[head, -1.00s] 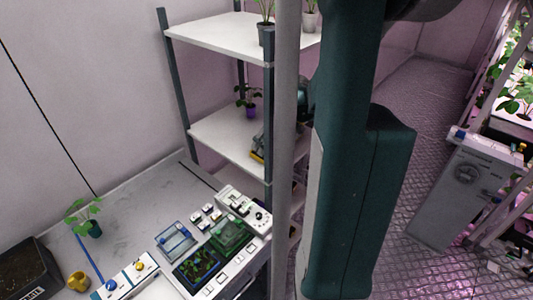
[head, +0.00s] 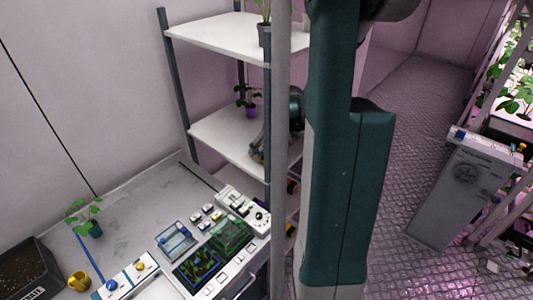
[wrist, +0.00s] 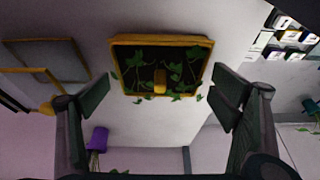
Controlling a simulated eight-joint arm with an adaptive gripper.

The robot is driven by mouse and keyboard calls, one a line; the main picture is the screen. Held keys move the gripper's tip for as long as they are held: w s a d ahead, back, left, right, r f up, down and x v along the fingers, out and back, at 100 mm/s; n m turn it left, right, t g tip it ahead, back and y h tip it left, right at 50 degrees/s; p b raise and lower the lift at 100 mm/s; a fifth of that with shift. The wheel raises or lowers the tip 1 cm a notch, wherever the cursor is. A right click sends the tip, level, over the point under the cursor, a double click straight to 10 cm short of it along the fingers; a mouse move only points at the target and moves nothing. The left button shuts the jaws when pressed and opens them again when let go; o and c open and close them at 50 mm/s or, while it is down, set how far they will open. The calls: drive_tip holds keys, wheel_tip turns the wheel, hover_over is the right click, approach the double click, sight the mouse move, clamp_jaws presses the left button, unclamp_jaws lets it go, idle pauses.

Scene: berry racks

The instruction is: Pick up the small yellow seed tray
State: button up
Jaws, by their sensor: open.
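The small yellow seed tray (wrist: 122,70) is ahead of my gripper in the wrist view, on a pale shelf surface. It has a yellow rim, dark soil, green seedlings and a yellow block at its near middle. My gripper (wrist: 160,103) is open and empty. Its two dark fingers stand wide apart, to the left and right of the tray, and the tray lies beyond the tips without visible contact. In the head view, part of my gripper (head: 257,148) shows at the middle shelf, and the tray cannot be made out there.
In the wrist view, a grey panel with yellow edging (wrist: 45,55) is left of the tray, a purple pot (wrist: 97,138) is near the left finger, and small boxes (wrist: 290,35) are at upper right. In the head view, a rack post (head: 268,110) stands beside my gripper.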

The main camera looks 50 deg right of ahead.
drive_tip(key=shift+c, duration=0.5)
drive_tip(key=c, duration=0.8)
drive_tip(key=shift+r, duration=0.2)
drive_tip(key=shift+r, duration=1.15)
drive_tip(key=s, duration=0.6)
drive_tip(key=s+b, duration=0.1)
drive_tip(key=s, duration=1.1)
drive_tip(key=shift+r, duration=0.4)
